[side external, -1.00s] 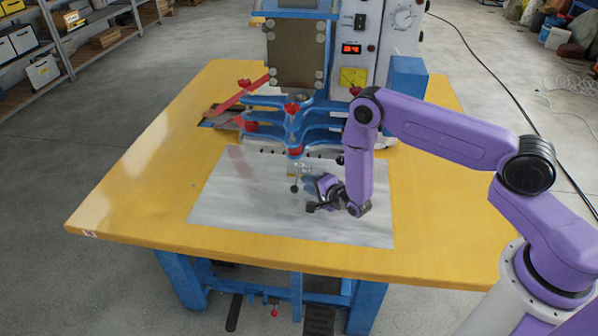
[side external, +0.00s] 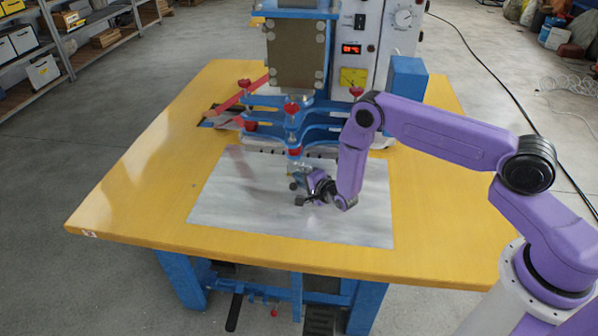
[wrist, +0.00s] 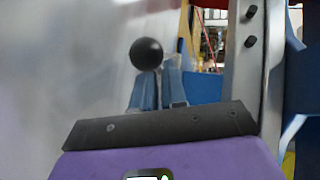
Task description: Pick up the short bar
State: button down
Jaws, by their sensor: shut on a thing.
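My gripper (wrist: 158,90) is shut, low over the grey metal sheet (side external: 250,215) in front of the press. In the wrist view its two blue-grey fingers stand close together, with a narrow gap between them. A black ball (wrist: 146,53) shows at the fingertips. A small dark ball (side external: 293,185) also shows by the gripper in the side view. I cannot tell whether the ball belongs to the short bar. The short bar itself is not clearly visible; the fingers and wrist hide what lies between the jaws.
The blue press arms (side external: 300,130) with red knobs stand just behind and above my gripper. A control box (side external: 372,45) stands behind them, with a blue block (side external: 407,78) to the right. The front and left of the yellow table (side external: 140,195) are clear.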

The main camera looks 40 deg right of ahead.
jog(key=shift+s+f, duration=0.25)
